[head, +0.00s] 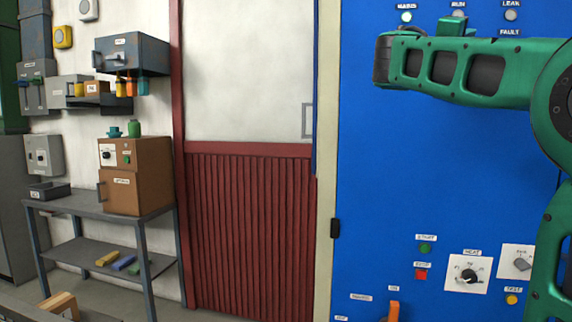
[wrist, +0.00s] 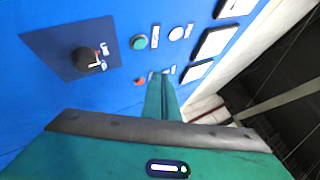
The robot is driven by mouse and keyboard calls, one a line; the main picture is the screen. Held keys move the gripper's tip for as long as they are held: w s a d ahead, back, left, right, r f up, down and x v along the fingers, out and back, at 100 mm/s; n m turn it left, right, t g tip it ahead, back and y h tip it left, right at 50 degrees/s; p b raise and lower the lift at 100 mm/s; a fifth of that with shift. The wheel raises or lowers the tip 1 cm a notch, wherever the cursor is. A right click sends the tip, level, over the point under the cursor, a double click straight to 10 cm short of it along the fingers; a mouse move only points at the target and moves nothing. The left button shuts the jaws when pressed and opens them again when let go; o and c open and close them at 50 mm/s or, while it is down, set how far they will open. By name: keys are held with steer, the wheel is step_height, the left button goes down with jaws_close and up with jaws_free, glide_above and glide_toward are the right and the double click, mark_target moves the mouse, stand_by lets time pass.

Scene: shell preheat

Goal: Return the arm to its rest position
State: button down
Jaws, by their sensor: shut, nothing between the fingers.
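My arm (head: 470,68) is green with dark inserts. In the head view it reaches in from the right edge and crosses the top of the blue panel (head: 385,180). In the wrist view my gripper (wrist: 160,78) shows as two green fingers pressed together, with nothing between them. The fingers point toward the blue panel face, among its small buttons and labels. I cannot tell the exact gap between the fingertips and the panel.
The panel has a heat knob (head: 469,276), a green start button (head: 425,248), a red button (head: 421,275) and an orange lever (head: 393,311). A red and white door (head: 250,230) stands left. A grey shelf (head: 80,206) holds a brown oven (head: 136,175).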

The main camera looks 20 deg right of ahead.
step_height(320, 180, down, 28)
steer(key=n+y, duration=1)
steer(key=n, duration=0.3)
steer(key=s+a+f+n+g+y, duration=0.1)
steer(key=s+a+f+n+y, duration=0.25)
steer(key=f, duration=0.55)
steer(key=s+a+f+n+g+y, duration=0.1)
steer(key=s+a+f+n+y, duration=0.2)
steer(key=f, duration=0.7)
steer(key=s+a+f+n+g+y, duration=0.5)
steer(key=s+a+f+n, duration=0.5)
steer(key=s+a+f, duration=0.6)
steer(key=s+f, duration=0.1)
steer(key=s, duration=0.2)
steer(key=shift+s+a+f, duration=0.15)
steer(key=shift+s+a, duration=0.05)
steer(key=shift+s, duration=0.15)
steer(key=shift+y, duration=0.25)
steer(key=shift+w+f+g, duration=0.25)
steer(key=shift+w+g, duration=0.05)
steer(key=shift+w, duration=0.35)
